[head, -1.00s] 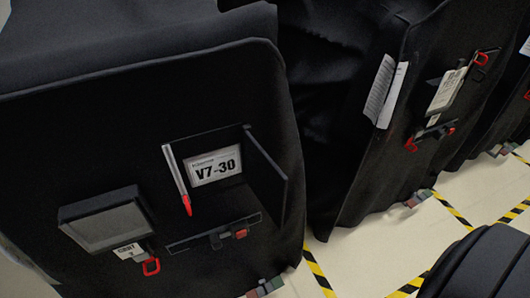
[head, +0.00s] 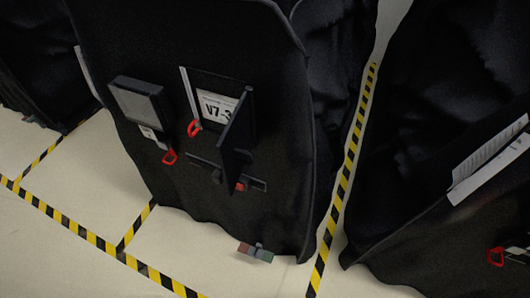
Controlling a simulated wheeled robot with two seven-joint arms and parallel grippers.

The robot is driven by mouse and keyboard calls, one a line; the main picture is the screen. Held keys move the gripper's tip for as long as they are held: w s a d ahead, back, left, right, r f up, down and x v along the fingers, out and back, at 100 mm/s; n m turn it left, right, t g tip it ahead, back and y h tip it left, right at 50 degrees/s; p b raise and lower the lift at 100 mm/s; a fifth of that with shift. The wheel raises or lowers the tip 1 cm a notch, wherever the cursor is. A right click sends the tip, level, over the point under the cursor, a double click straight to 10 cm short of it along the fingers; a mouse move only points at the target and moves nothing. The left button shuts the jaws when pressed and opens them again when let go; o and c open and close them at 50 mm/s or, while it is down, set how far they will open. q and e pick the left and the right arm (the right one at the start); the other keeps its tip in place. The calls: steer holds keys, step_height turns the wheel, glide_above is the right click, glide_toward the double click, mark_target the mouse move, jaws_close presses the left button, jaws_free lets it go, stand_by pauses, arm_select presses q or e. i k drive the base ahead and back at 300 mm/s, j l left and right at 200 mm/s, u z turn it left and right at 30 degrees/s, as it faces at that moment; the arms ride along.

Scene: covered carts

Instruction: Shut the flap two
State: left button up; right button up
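A black covered cart (head: 270,75) stands at the upper middle of the head view. Its front has a recessed window with a white label (head: 214,106) whose visible part reads "V7-3". A thin black flap (head: 237,130) is hinged at the window's right side. It stands open, sticking out from the cart front, and covers the label's right end. A red loop (head: 194,128) hangs at the window's lower left. I cannot read a number on the flap. Neither of my grippers is in view.
Left of the window is a grey-faced box (head: 138,104) with a tag and red loop (head: 170,157). Below is a slotted bar (head: 205,169). Another covered cart (head: 450,110) with white papers (head: 490,162) stands at right. Pale floor (head: 70,215) with striped tape is open in front.

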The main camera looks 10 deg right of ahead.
mark_target(233, 148)
steer(key=i+j, duration=0.25)
steer(key=j, duration=0.15)
steer(key=i+j, duration=0.2)
steer(key=j, duration=0.25)
steer(key=i+j, duration=0.25)
steer(key=j, duration=0.15)
steer(key=i+j, duration=0.2)
steer(key=j, duration=0.2)
steer(key=i+j, duration=0.25)
steer(key=j, duration=0.2)
steer(key=i+j, duration=0.2)
steer(key=j, duration=0.2)
steer(key=i+j, duration=0.25)
steer(key=j, duration=0.2)
steer(key=i+j, duration=0.2)
steer(key=j, duration=0.2)
